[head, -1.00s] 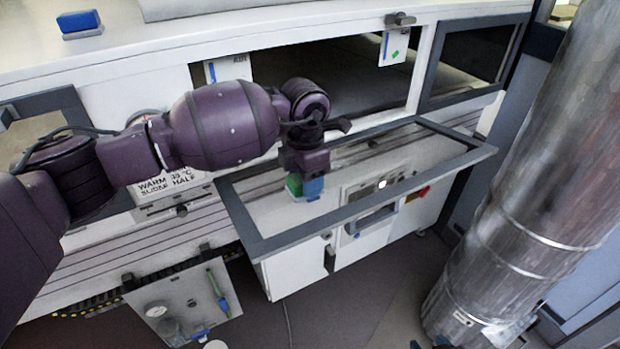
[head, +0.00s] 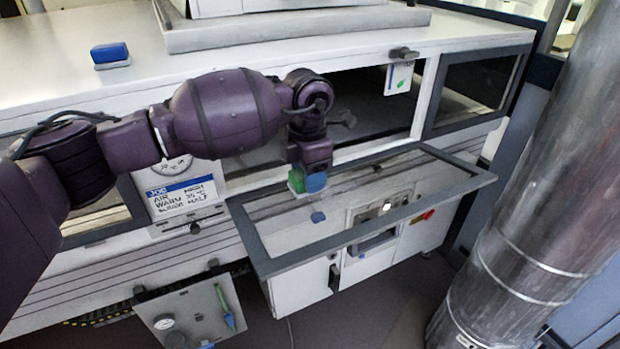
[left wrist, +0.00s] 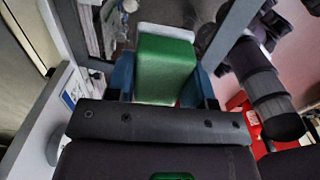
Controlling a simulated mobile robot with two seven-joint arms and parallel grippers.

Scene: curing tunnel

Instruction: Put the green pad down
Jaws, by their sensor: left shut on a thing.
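My left gripper (head: 306,182) is shut on the green pad (head: 296,181), with a blue fingertip beside it. In the left wrist view the green pad (left wrist: 165,68) is a green block with a white far end, between the blue fingertips of my left gripper (left wrist: 163,84). In the head view the pad is above the left part of a grey-framed shelf (head: 290,237) in front of the tunnel opening, apparently clear of its surface. My right gripper is not in view.
A small blue spot (head: 318,217) shows on the shelf; I cannot tell what it is. A blue block (head: 110,54) sits on the tunnel top. A hanging card (head: 398,78) is by the opening. A thick metal duct (head: 530,200) stands at the right.

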